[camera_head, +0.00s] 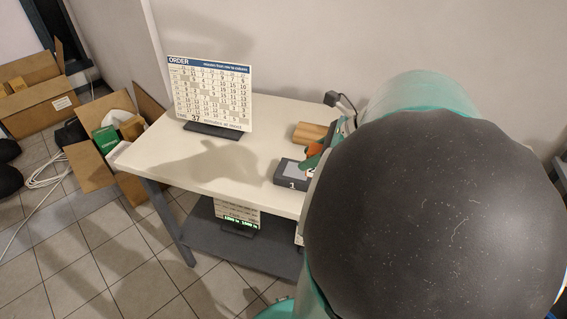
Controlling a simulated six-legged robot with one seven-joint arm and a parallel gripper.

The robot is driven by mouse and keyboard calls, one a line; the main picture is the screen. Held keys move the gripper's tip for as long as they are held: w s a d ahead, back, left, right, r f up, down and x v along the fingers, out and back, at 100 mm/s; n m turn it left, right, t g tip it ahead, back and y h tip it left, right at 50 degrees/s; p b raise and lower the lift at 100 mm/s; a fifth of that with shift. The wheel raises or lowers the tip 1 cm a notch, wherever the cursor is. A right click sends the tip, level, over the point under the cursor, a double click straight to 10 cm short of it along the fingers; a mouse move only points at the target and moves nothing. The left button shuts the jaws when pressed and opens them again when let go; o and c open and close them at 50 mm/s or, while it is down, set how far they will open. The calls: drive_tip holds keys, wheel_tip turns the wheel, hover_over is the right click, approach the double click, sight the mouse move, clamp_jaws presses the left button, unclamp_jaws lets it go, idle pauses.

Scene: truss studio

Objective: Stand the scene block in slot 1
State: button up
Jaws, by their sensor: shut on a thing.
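A dark grey slotted holder (287,174) stands on the white table, just left of my arm. Its near face carries a white "1"; part of another white mark shows further right. A small orange piece (315,149) and a teal piece (312,162) show at the holder, against the edge of my arm. I cannot tell whether either is the scene block. My arm's large dark joint cover fills the right foreground and hides the rest of the holder. My gripper is hidden behind it, so no fingertips show.
An order board (211,92) with a number grid stands at the table's (170,152) back left. A brown rounded object (309,133) lies behind the holder. Open cardboard boxes (92,163) are on the floor left. The table's front left is clear.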

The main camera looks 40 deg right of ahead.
drive_tip(key=w+d+f, duration=0.2)
drive_tip(key=w+f, duration=0.1)
drive_tip(key=w, duration=0.1)
drive_tip(key=w+d+f, duration=0.2)
drive_tip(key=w+f, duration=0.1)
drive_tip(key=w, duration=0.1)
drive_tip(key=w+d+f, duration=0.2)
drive_tip(key=w+f, duration=0.1)
drive_tip(key=shift+w+d+f, duration=0.35)
drive_tip(key=shift+w, duration=0.05)
drive_tip(key=shift+w+d+f, duration=0.1)
drive_tip(key=shift+w+f, duration=0.1)
drive_tip(key=shift+f, duration=1.55)
drive_tip(key=shift+f, duration=0.2)
drive_tip(key=o, duration=1)
drive_tip(key=shift+r, duration=0.1)
